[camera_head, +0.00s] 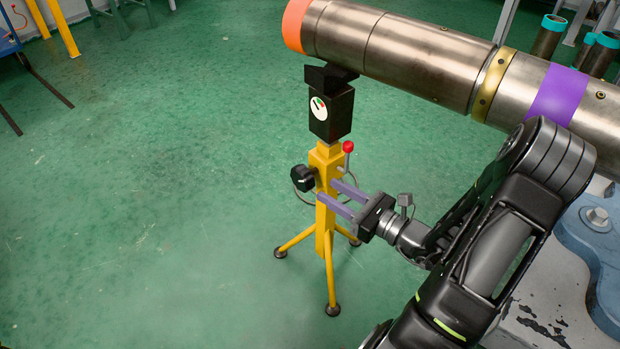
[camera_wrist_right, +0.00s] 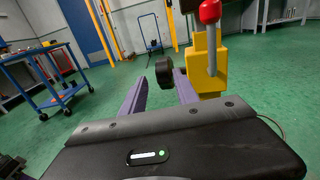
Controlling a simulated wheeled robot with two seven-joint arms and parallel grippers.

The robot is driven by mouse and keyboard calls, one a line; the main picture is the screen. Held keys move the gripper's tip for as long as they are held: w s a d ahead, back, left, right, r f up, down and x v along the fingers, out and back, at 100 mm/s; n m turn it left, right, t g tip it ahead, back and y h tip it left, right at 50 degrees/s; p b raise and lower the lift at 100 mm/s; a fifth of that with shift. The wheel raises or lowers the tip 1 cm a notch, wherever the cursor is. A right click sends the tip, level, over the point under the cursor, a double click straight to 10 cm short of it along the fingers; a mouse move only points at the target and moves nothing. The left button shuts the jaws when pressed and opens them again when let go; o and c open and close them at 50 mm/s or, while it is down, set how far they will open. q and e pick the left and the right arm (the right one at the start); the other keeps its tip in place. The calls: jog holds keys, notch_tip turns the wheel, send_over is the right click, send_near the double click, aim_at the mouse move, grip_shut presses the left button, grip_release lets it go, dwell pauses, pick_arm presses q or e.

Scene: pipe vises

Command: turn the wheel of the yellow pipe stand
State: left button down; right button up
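The yellow pipe stand (camera_head: 326,160) stands upright on three legs, its black head with a round dial under the pipe. A black knob-like wheel (camera_head: 303,178) sticks out on the left side of its post; in the right wrist view the wheel (camera_wrist_right: 165,72) shows on a short shaft, just beyond the fingertips and between them in the picture. My right gripper (camera_head: 327,191) is open, its two purple fingers parted and empty, their tips at the post. I cannot tell whether they touch it. In the wrist view the right gripper (camera_wrist_right: 162,78) frames the wheel. My left gripper is not in view.
A large metal pipe (camera_head: 420,62) with an orange end rests above the stand. A lever with a red ball (camera_head: 348,147) is on the post's right side. A blue vise base (camera_head: 597,250) is at the right. A blue cart (camera_wrist_right: 55,70) stands farther off.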

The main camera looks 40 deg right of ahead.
aim_at(307, 179)
jog(key=b+x, duration=0.2)
jog(key=x, duration=0.5)
jog(key=shift+w+a, duration=0.1)
jog(key=shift+w, duration=0.05)
jog(key=shift+c, duration=0.2)
jog(key=shift+a, duration=0.1)
grip_shut()
